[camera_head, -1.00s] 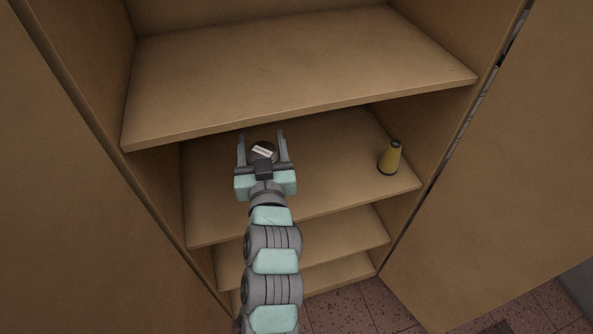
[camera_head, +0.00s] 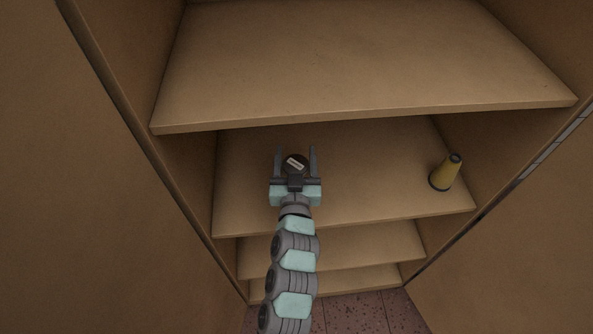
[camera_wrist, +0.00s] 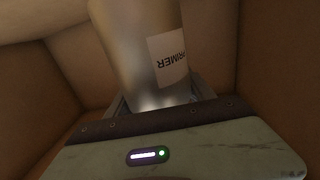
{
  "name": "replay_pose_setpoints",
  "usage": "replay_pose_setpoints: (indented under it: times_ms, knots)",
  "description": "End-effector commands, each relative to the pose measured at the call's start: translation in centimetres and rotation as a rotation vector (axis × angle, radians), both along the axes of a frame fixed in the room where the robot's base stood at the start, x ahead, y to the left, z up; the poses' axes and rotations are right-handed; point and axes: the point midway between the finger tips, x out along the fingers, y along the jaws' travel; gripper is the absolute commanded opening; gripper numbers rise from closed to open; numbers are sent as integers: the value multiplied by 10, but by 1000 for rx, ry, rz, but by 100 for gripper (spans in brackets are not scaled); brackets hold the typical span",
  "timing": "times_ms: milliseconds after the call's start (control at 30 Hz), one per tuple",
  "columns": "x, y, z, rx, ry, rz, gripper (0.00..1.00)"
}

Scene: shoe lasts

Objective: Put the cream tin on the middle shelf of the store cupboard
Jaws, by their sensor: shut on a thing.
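A tin (camera_head: 295,165) with a dark top and a white label is between the fingers of my gripper (camera_head: 295,152), which is shut on it. In the wrist view the tin (camera_wrist: 135,45) shows smooth, shiny greyish-tan sides and a label reading "PRIMER". The store cupboard (camera_head: 168,145) stands open, with several shelves. My gripper and the tin appear at the second visible shelf (camera_head: 370,150), below a wide upper shelf (camera_head: 350,70). I cannot tell whether the tin touches that shelf.
A yellow tapered object (camera_head: 446,173) with dark ends stands at the right of the second shelf. The shelf between it and my gripper is bare. Lower shelves (camera_head: 370,245) look empty where visible. Cupboard sides or doors flank the opening. A speckled reddish floor (camera_head: 365,312) shows below.

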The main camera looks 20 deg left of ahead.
Motion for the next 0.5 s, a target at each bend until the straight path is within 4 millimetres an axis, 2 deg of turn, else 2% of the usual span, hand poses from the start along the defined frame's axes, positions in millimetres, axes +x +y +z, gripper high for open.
replay_pose_setpoints:
  times_ms: [67,267,500]
  knots:
    - [0,0,-12,-1,1,1,1]
    - [0,0,-22,1,-4,-1,1]
    - [0,0,-54,1,-2,-1,1]
